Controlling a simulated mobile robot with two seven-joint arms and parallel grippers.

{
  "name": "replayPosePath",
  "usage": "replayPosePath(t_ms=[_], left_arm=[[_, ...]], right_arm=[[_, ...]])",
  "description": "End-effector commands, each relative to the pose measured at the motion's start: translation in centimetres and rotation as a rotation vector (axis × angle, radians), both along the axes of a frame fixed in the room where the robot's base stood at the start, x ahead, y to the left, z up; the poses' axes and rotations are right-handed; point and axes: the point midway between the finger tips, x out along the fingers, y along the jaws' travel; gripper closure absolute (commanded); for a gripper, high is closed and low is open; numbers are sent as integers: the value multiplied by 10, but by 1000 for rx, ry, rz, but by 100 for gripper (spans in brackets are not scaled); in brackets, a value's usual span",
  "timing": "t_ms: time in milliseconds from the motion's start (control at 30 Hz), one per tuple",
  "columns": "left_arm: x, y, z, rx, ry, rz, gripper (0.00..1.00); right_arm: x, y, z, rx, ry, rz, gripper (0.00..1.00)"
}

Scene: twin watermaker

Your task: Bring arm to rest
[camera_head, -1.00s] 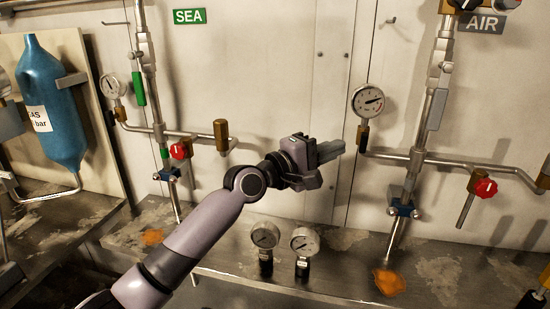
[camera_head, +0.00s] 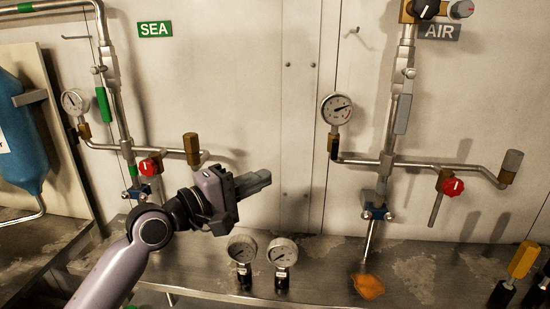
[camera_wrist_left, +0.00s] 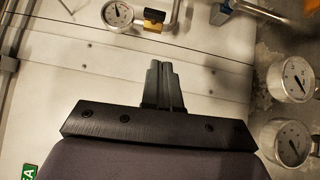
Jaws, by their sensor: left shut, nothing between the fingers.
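My left arm comes in from the lower left in the head view. My left gripper (camera_head: 262,180) is shut and empty, held in front of the white wall panel, above the steel bench. In the left wrist view its fingers (camera_wrist_left: 164,75) are pressed together with nothing between them. My right gripper is not in view.
Two loose gauges, one (camera_head: 242,249) and another (camera_head: 283,253), stand on the bench (camera_head: 420,260) below the gripper. SEA piping with a red valve (camera_head: 150,165) is close behind the arm. AIR piping with a gauge (camera_head: 337,109) is to the right. The wall between is clear.

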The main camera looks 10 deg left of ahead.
Motion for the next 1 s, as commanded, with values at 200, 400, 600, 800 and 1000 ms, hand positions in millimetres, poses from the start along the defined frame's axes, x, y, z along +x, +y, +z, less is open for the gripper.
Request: replayPosePath(t_ms=[200,400,600,800,1000], left_arm=[[-45,-2,-91,353,-16,1,100],[-106,16,-177,768,-13,-44,100],[-181,53,-243,1157,45,-157,100],[-252,92,-279,1442,139,-312,100],[-313,126,-293,1628,240,-475,100]], right_arm=[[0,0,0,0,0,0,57],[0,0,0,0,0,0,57],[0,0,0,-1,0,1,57],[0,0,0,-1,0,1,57],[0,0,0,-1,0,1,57]])
